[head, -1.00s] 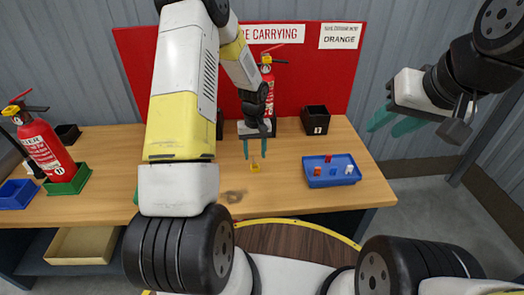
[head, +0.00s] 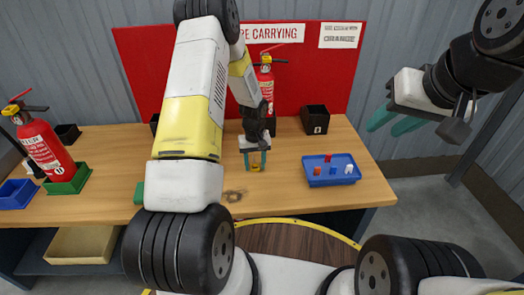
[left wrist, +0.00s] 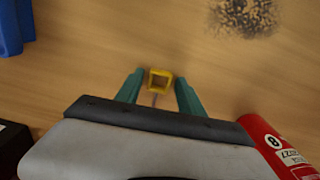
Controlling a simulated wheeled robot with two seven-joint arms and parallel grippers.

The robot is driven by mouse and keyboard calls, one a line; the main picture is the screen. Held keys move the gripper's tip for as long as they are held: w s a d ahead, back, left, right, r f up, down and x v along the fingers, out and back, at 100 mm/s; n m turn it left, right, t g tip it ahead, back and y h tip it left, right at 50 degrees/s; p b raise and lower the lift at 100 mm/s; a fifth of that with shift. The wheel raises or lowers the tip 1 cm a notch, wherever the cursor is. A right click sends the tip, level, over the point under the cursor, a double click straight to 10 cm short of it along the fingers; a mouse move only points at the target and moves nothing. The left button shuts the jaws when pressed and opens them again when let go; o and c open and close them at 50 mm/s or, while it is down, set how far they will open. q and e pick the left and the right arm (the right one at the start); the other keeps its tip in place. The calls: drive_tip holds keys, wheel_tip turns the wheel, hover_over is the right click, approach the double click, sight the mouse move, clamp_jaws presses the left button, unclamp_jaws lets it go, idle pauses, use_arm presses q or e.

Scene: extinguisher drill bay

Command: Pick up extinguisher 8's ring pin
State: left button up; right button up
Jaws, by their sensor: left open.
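The yellow ring pin (head: 256,168) lies on the wooden table. In the left wrist view its square yellow ring (left wrist: 160,71) is between my left fingertips, with a thin grey shaft pointing back toward the palm. My left gripper (head: 255,162) is open, with one teal finger on each side of the ring; a small gap shows on both sides. Extinguisher 8 (left wrist: 272,145) is red, with its label at the lower right of the left wrist view. A red extinguisher (head: 266,88) stands behind the gripper in the head view; its number is unreadable. My right gripper (head: 390,122) is open, empty, off the table's right side.
A blue tray (head: 318,181) with several small blocks is right of my left gripper. A black bin (head: 316,120) stands behind it. Another extinguisher (head: 48,150) stands in a green holder at left. My left arm hides part of the table.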

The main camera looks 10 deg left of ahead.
sight(255, 167)
use_arm(q)
drive_tip(key=shift+c, duration=0.3)
clamp_jaws()
drive_tip(key=shift+r, duration=2.5)
